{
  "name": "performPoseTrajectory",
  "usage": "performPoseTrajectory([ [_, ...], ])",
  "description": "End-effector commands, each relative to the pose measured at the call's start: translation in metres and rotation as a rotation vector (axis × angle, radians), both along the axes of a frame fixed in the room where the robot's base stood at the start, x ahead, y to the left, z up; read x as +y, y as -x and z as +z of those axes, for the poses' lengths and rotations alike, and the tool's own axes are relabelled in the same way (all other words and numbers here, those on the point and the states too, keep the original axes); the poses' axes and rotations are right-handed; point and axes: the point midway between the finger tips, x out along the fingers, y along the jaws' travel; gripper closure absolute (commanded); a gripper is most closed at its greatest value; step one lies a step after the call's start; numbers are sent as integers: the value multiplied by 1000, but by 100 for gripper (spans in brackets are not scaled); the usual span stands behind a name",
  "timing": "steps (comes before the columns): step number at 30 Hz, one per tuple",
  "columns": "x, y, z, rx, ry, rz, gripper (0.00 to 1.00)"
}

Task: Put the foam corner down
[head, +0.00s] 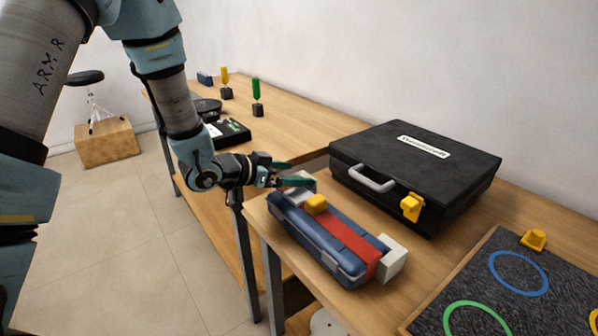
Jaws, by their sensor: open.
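A pale foam corner (299,195) sits on the far left end of the blue case (318,246), partly hidden by my gripper. A second pale foam corner (393,259) sits at the case's near right end. My gripper (301,173) is open, with its green fingers just above and beside the far foam corner. I cannot tell whether a finger touches it. A red strap (350,245) runs along the case, and a yellow piece (316,204) is on its top.
A black hard case (450,165) with a yellow piece (410,206) at its front stands behind. A dark mat (475,270) with coloured rings and a yellow block (534,240) lies at right. Another table (275,135) holds tools further back.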

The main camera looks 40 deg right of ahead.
Motion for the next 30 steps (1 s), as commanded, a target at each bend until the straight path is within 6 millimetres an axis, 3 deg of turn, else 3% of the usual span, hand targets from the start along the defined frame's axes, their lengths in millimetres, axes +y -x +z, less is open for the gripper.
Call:
performPoseTrajectory([
  [6,46,-6,21,-3,6,8,0],
  [12,76,-8,35,-3,8,8,0],
  [25,90,-11,42,-4,5,16,0],
  [28,103,-34,40,-28,-38,99,0],
  [30,126,-65,38,-51,-109,224,0],
])
